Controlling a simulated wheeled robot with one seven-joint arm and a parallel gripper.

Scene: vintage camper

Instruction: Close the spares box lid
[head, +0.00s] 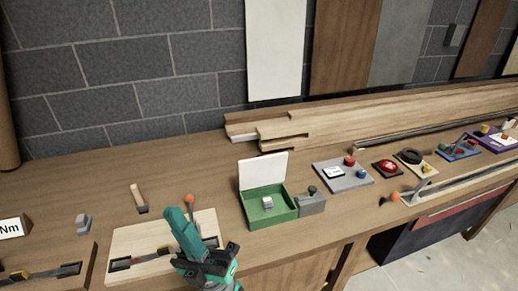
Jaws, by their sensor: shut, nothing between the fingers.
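The spares box (259,217) is a shallow green tray on the wooden workbench, right of centre in the head view. Its white lid (263,172) stands up, open, along the box's back edge. A small pale block (267,203) lies inside. My gripper (179,213), green with a dark wrist, is shut and empty. It appears to the left of the box, over a pale wooden board, apart from the box and lid. Its height above the board is hard to tell.
A grey block with a dark knob (311,200) stands against the box's right side. The pale board (143,242) bears metal levers, one with an orange ball (188,199). A grey panel with buttons (343,175) lies farther right. Long planks (390,110) lie along the wall.

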